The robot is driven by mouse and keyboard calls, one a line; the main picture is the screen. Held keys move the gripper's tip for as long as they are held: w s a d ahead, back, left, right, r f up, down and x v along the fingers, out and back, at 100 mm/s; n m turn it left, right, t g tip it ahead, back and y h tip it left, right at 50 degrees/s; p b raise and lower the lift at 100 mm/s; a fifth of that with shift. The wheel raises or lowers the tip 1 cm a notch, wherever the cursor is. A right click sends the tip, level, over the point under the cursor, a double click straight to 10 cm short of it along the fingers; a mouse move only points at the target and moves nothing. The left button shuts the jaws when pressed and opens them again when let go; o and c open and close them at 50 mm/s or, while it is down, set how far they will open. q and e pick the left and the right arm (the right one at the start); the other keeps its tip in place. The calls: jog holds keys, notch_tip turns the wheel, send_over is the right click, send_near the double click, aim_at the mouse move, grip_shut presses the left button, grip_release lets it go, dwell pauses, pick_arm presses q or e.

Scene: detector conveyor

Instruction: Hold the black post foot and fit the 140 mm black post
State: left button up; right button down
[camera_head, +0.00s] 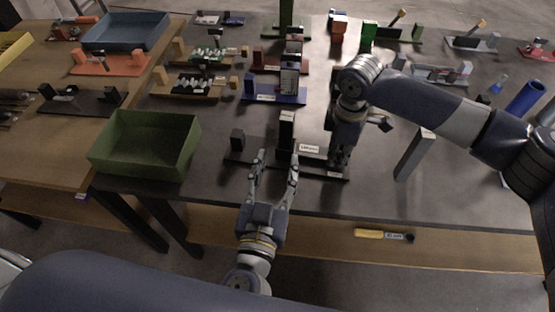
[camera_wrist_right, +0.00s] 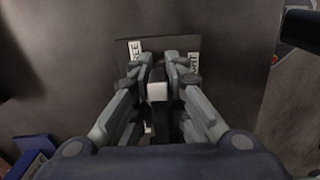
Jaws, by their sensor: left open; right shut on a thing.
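A low black plate (camera_head: 316,172) lies near the table's front edge, with white labels on it. A small black block (camera_head: 237,140) stands at its left end, and a taller black upright with a white label (camera_head: 287,130) stands near its middle. My left gripper (camera_head: 277,164) is open in front of that upright, its fingers apart and empty. My right gripper (camera_head: 338,162) points down at the plate's right end. In the right wrist view its fingers are shut on a dark piece with a pale top (camera_wrist_right: 157,92), apparently the black post. Its lower end is hidden.
A green bin (camera_head: 150,145) stands left, and a grey upright block (camera_head: 411,156) stands right of my right gripper. A blue fixture (camera_head: 274,96) lies behind. A yellow-handled tool (camera_head: 370,233) lies below the front edge. Several fixtures fill the back.

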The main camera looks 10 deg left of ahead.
jog(key=c, duration=1.5)
grip_release()
jog(key=shift+r, duration=0.1)
